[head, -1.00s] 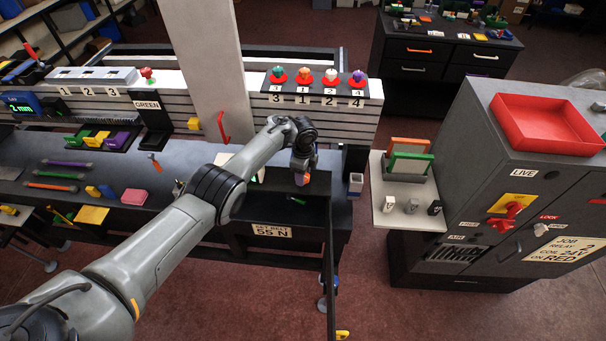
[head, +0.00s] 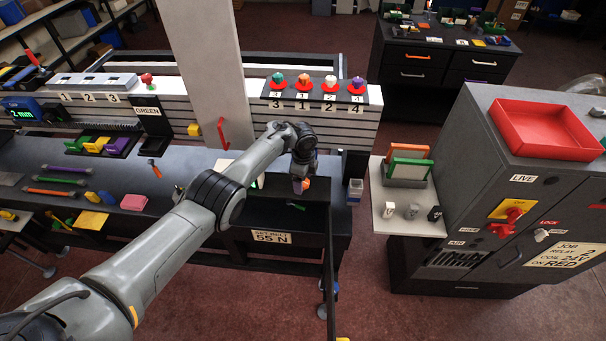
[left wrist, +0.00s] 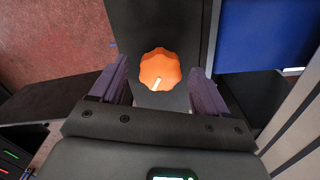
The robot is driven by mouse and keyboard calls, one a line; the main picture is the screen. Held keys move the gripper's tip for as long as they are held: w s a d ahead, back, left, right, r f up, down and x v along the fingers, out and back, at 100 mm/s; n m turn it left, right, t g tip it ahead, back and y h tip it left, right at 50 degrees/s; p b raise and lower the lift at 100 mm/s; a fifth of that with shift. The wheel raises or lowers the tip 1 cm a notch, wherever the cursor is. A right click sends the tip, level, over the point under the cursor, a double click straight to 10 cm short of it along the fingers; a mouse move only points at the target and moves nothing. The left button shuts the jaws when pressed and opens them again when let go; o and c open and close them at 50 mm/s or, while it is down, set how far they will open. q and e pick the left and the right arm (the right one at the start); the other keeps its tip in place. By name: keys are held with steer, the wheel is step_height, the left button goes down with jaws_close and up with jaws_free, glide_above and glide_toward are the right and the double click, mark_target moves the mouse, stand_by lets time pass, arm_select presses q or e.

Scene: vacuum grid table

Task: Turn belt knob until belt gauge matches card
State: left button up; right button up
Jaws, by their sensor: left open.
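The belt knob (left wrist: 160,70) is orange with a scalloped rim and a white pointer mark, seen between my open left fingers in the left wrist view. The card (head: 271,237) reading "SET BELT 55 N" is on the bench front. The belt gauge is largely hidden; a lit display edge (left wrist: 172,178) shows at the bottom of the wrist view.
A grey cabinet (head: 480,190) with a red tray (head: 545,128) stands at the right. A white shelf (head: 385,200) holds green and orange frames. Colored knobs (head: 330,84) stand on the rear rail. A blue panel (left wrist: 268,35) is near the knob in the wrist view.

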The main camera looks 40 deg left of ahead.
arm_select(q)
step_height(320, 180, up, 11)
steer(key=p, duration=0.3)
steer(key=shift+f, duration=0.15)
steer(key=shift+f, duration=0.1)
stand_by(0.4)
steer(key=s+f+n+p, duration=0.1)
steer(key=f, duration=0.1)
steer(key=s+d+f+n+y+p, duration=0.1)
steer(key=f, duration=0.1)
steer(key=s+f+y+p, duration=0.1)
steer(key=f, duration=0.1)
steer(key=shift+s+d+f+n+t, duration=0.15)
steer(key=shift+s+d+n+t, duration=0.05)
steer(key=shift+d+n+t, duration=0.2)
steer(key=s+d+r+n+t+p, duration=0.1)
steer(key=s+d+n+p, duration=0.2)
steer(key=s+d, duration=0.5)
steer(key=s+d+r+n+t+p, duration=0.1)
steer(key=s+d+n+p, duration=0.3)
steer(key=s, duration=0.9)
steer(key=s+d+r+n+h+p, duration=0.1)
steer(key=s+d+r, duration=0.4)
steer(key=s+r, duration=0.5)
steer(key=s+n+h, duration=0.1)
steer(key=s+n, duration=0.1)
steer(key=shift+s+r+t, duration=0.15)
steer(key=shift+s+t, duration=0.25)
